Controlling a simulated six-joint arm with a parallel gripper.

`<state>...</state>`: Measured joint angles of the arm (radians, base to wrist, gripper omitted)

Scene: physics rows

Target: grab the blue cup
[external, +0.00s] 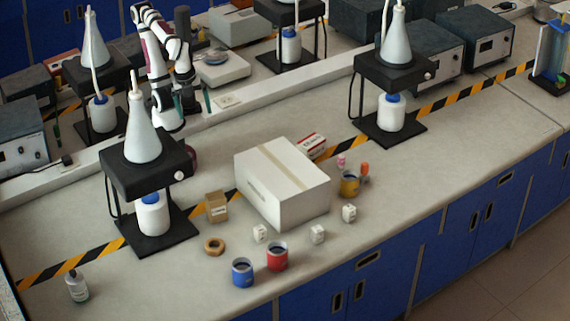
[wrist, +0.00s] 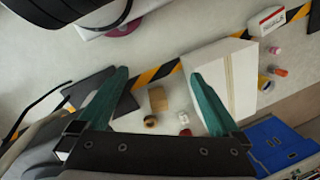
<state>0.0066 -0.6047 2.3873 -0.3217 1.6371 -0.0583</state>
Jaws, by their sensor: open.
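The blue cup (external: 243,272) stands upright near the front edge of the bench in the external view, left of a red cup (external: 277,256). I cannot make out the blue cup in the wrist view. My gripper (external: 182,106) is at the back of the bench, far from the cup and behind the large white box. In the wrist view my gripper (wrist: 159,75) has its two teal fingers spread wide with nothing held between them.
A large white box (external: 283,182) stands mid-bench, with a small cardboard box (external: 216,205), tape roll (external: 214,246), white dice (external: 318,234) and yellow cup (external: 349,184) around it. A black stand with a flask (external: 145,160) is at left. The front-left bench is mostly clear.

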